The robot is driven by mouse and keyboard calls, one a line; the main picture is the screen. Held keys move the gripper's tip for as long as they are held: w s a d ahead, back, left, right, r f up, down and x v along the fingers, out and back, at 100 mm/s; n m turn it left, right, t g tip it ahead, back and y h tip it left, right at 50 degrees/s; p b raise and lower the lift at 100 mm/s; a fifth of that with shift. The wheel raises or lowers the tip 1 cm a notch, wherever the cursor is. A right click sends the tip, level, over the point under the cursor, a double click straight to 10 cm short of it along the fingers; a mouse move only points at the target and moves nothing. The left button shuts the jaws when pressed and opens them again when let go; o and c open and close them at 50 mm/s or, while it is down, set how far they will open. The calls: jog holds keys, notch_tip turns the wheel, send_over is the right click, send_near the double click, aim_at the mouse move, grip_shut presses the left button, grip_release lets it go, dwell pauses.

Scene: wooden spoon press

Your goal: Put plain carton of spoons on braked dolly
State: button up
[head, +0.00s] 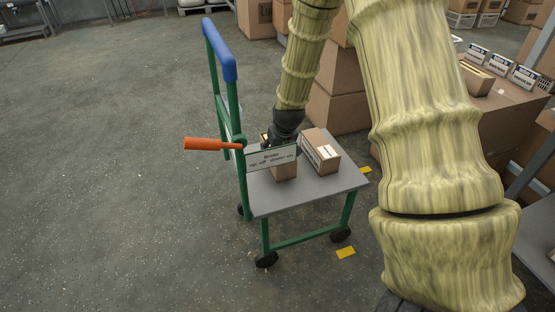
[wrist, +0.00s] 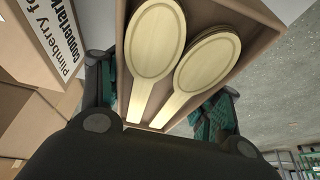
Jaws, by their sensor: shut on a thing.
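The dolly has a grey deck (head: 330,188), a green frame, a blue-topped handle and an orange brake lever (head: 205,144) that sticks out left, about level. My gripper (head: 284,148) is over the deck, shut on a small brown carton (head: 285,173). A sign partly hides this carton; I cannot tell whether its base touches the deck. In the wrist view the held carton (wrist: 255,60) is open-topped with pale wooden spoons (wrist: 155,45) inside, between my fingers (wrist: 160,105). Another carton (head: 323,153) with a white label stands on the deck, right of the held one.
A brake sign (head: 271,158) hangs at the dolly's handle side. Stacked brown boxes (head: 335,105) stand behind the dolly. A table with labelled cartons (head: 477,80) is at the right. Yellow marks (head: 346,252) lie on the floor near the wheels. The floor at left is clear.

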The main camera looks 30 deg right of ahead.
notch_tip(320, 180, down, 3)
jog(key=shift+r+b, duration=0.2)
jog(key=shift+b, duration=0.1)
jog(key=shift+r, duration=0.1)
jog(key=o, duration=1.2)
jog(key=shift+r, duration=0.2)
jog(key=p+v, duration=0.4)
jog(key=v, duration=0.7)
jog(key=shift+s+r, duration=0.2)
